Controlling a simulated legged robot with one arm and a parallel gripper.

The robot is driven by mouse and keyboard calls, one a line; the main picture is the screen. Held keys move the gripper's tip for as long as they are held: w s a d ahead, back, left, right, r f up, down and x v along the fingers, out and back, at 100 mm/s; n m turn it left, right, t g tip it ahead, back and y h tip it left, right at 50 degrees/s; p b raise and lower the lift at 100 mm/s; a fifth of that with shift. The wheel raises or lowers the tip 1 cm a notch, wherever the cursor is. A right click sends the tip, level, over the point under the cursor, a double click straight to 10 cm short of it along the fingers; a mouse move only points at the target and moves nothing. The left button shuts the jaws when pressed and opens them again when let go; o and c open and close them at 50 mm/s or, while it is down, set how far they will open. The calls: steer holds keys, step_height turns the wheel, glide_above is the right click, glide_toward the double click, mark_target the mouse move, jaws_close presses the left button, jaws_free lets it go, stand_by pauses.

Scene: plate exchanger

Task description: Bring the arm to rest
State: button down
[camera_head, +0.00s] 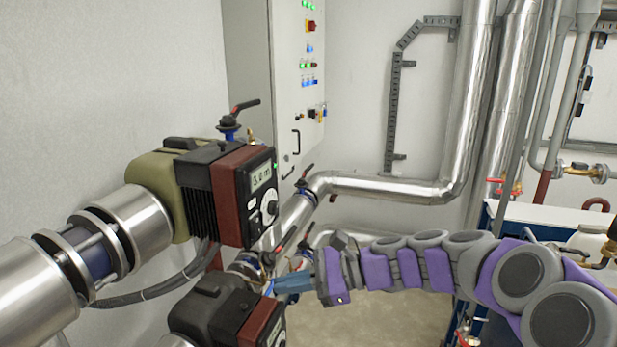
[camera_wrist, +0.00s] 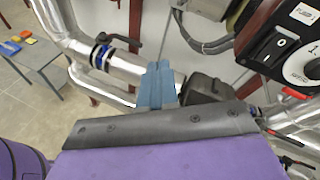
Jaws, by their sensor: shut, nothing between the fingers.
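My arm, purple and grey, reaches in from the right in the head view. My gripper (camera_head: 292,284) has blue fingers and points left, close to the lower pump and the valve handles. In the wrist view the blue fingers of my gripper (camera_wrist: 157,88) lie together, with nothing between them. Behind them is a silver pipe (camera_wrist: 125,68). The fingers overlap the pipe and the dark pump body in the picture; I cannot tell whether they touch.
An upper pump with a display (camera_head: 232,193) stands left of my arm, and a lower pump (camera_head: 228,313) sits below it. A control cabinet (camera_head: 300,90) stands behind. Insulated pipes (camera_head: 390,187) run along the wall. A small table (camera_wrist: 32,58) shows at left in the wrist view.

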steer(key=s+a+f+n+g+h+b, duration=0.25)
steer(key=s+f+n+h+b, duration=0.4)
steer(key=s+f, duration=0.8)
steer(key=s+d+f+n+h+b, duration=0.3)
steer(key=s+d+f, duration=0.3)
steer(key=s+d, duration=0.2)
steer(key=s+d+f+n+h+b, duration=0.4)
steer(key=s+d+f, duration=0.3)
steer(key=s+d, duration=0.2)
steer(key=shift+s+d+f+h, duration=0.2)
steer(key=shift+d+f+h, duration=0.1)
steer(key=shift+d+h, duration=0.55)
steer(key=shift+n, duration=0.25)
steer(key=shift+a, duration=0.45)
steer(key=shift+d, duration=0.4)
steer(key=shift+a, duration=0.25)
steer(key=shift+d, duration=0.1)
